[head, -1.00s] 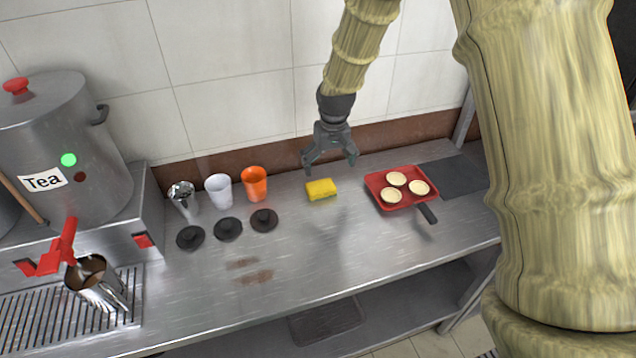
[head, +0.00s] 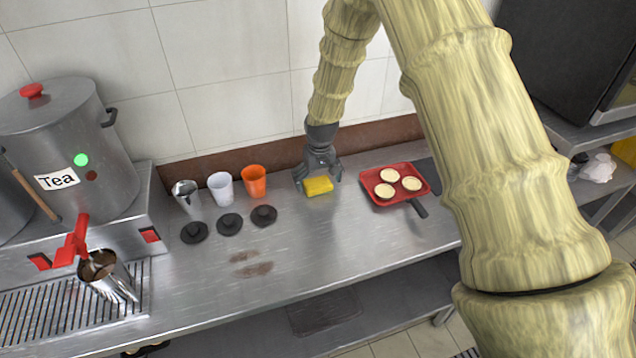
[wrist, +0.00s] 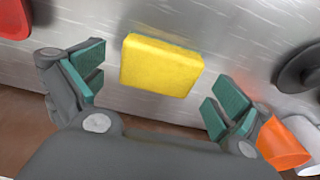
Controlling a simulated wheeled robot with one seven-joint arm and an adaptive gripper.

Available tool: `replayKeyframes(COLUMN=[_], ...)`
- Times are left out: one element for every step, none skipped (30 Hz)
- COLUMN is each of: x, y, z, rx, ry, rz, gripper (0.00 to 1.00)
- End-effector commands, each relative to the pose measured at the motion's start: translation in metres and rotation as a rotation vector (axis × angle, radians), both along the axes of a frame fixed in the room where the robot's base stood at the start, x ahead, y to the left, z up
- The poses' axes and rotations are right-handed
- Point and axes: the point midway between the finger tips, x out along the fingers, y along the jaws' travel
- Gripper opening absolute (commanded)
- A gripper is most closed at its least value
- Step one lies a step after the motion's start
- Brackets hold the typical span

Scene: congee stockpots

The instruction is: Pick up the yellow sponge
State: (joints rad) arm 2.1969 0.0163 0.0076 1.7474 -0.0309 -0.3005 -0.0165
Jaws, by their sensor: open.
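The yellow sponge (head: 318,186) lies flat on the steel counter, between the orange cup and the red tray. My gripper (head: 318,182) is low over the counter, right at the sponge. In the wrist view the sponge (wrist: 160,66) shows between and just beyond the two teal-padded fingers of my open gripper (wrist: 158,92). There is a gap on each side, and neither finger touches it in that view. The exact height of the fingertips above the counter is hard to tell.
The orange cup (head: 254,181) stands left of the sponge, beside a white cup (head: 221,189) and a metal cup (head: 186,196). Several black lids (head: 229,224) lie in front. A red tray (head: 402,199) with three tarts is on the right.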

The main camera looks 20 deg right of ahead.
Motion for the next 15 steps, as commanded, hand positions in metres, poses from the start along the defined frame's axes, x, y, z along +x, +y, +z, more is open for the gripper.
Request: replayKeyframes(x=[0.0001, 0.0003, 0.0007, 0.001, 0.0012, 0.0014, 0.0016, 0.0017, 0.0017, 0.0017, 0.0016, 0.0016, 0.0015, 0.0014, 0.0013], y=[-0.0008, -0.001, -0.0011, -0.0012, -0.0012, -0.0009, -0.0008, -0.0007, -0.0005, -0.0004, -0.0004, -0.0005, -0.0006, -0.0008, -0.0009], z=[-0.003, -0.0048, -0.0067, -0.0077, -0.0086, -0.0096, -0.01, -0.0104, -0.0106, -0.0107, -0.0107, -0.0108, -0.0108, -0.0108, -0.0107], rx=[0.0, 0.0, 0.0, 0.0, 0.0, 0.0, 0.0, 0.0, 0.0, 0.0, 0.0, 0.0, 0.0, 0.0, 0.0], ry=[0.001, 0.001, 0.001, 0.0, 0.0, -0.001, -0.001, -0.001, -0.001, -0.001, -0.001, -0.001, -0.001, -0.001, -0.001], rz=[-0.001, -0.001, -0.001, -0.002, -0.001, -0.001, -0.001, -0.001, -0.001, -0.001, -0.001, -0.001, -0.001, -0.001, -0.001], gripper=[1.0, 1.0, 1.0, 1.0, 1.0, 1.0, 1.0, 1.0, 1.0, 1.0, 1.0, 1.0, 1.0, 0.96, 0.89])
